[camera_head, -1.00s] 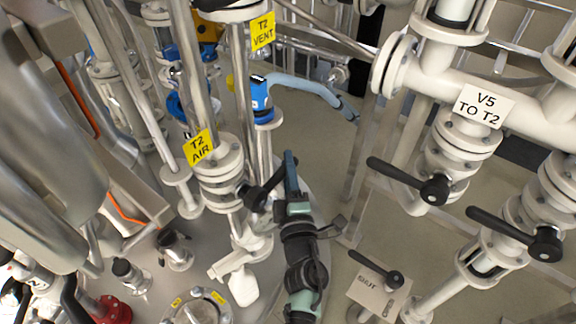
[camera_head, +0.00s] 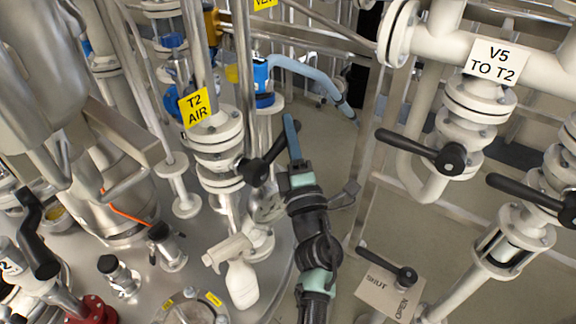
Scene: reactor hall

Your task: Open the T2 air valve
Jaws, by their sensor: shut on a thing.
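The T2 air valve (camera_head: 220,150) is a cream flanged valve on a steel pipe, left of centre in the head view. A yellow "T2 AIR" label (camera_head: 195,105) hangs just above it. Its black lever handle (camera_head: 264,165) slants up and right from the hub on the valve's right side. My gripper (camera_head: 292,138), with a blue finger showing, comes up from below and is shut on the handle's outer end. The other finger and the exact contact are hidden behind the visible one.
The V5 TO T2 pipework (camera_head: 462,130) with black levers stands to the right. A SHUT/OPEN plate (camera_head: 388,292) is at lower right. A white bottle (camera_head: 242,284) stands below the valve. Large steel pipes crowd the left.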

